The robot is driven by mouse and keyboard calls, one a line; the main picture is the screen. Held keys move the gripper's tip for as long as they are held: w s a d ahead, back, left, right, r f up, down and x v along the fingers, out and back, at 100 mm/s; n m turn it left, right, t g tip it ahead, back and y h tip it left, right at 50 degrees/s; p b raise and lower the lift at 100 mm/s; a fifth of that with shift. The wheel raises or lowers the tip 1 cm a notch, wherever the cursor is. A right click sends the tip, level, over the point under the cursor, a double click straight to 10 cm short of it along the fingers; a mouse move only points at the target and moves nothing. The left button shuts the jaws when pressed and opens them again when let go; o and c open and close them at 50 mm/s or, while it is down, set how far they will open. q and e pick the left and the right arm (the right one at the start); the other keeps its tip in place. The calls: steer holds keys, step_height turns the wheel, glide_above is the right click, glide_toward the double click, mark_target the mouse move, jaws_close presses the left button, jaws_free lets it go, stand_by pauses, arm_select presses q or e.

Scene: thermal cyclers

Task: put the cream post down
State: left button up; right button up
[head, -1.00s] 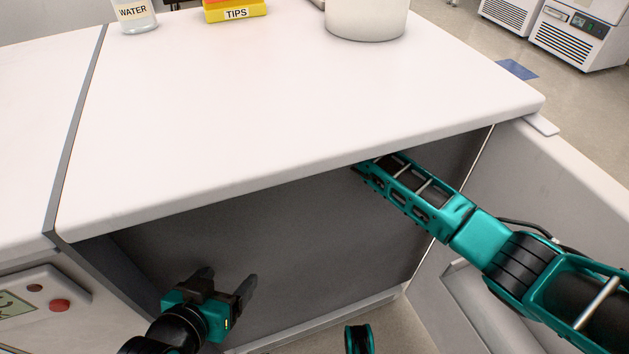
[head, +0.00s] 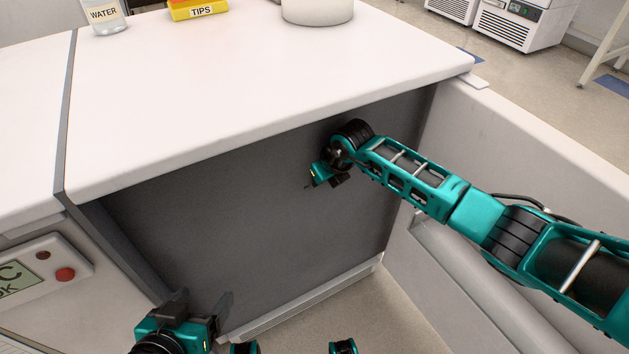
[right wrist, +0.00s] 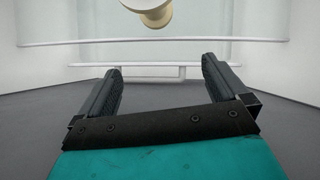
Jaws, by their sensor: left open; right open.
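The cream post (right wrist: 157,16) shows at the top edge of the right wrist view, partly cut off, with a wide pale disc and a rounded end. It is beyond the fingertips of my right gripper (right wrist: 162,78), apart from them. That gripper is open with nothing between its fingers. In the head view my right gripper (head: 318,181) is small, in front of the dark opening under the white counter (head: 270,90). The post is not visible in the head view. My left gripper (head: 205,298) is open and empty at the lower left, low before the opening.
A white panel (head: 500,150) stands to the right of the opening. A water bottle (head: 104,15), a yellow tips box (head: 198,9) and a white vessel (head: 317,10) stand at the counter's back. Pale rails (right wrist: 150,42) cross behind the post in the wrist view.

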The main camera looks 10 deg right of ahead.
steer(key=s+a+m+y, duration=0.1)
steer(key=s+a+y, duration=0.4)
steer(key=a, duration=0.4)
steer(key=s+a+r+m+t+y, duration=0.4)
steer(key=s+r+m+t+y, duration=0.2)
steer(key=r+m, duration=0.45)
steer(key=s+d+f+m+t+h, duration=0.1)
steer(key=s+d+m+t+h, duration=0.2)
steer(key=d+m, duration=0.45)
steer(key=s+d+f+m+t+h, duration=0.15)
steer(key=d+m+h, duration=0.3)
steer(key=m, duration=0.65)
steer(key=s+d+f+m+g+h, duration=0.2)
steer(key=s+f+m+g, duration=0.3)
steer(key=s+m, duration=0.3)
steer(key=shift+s+d+f+m+h, duration=0.4)
steer(key=shift+s+d+f, duration=0.15)
steer(key=shift+s+f, duration=0.35)
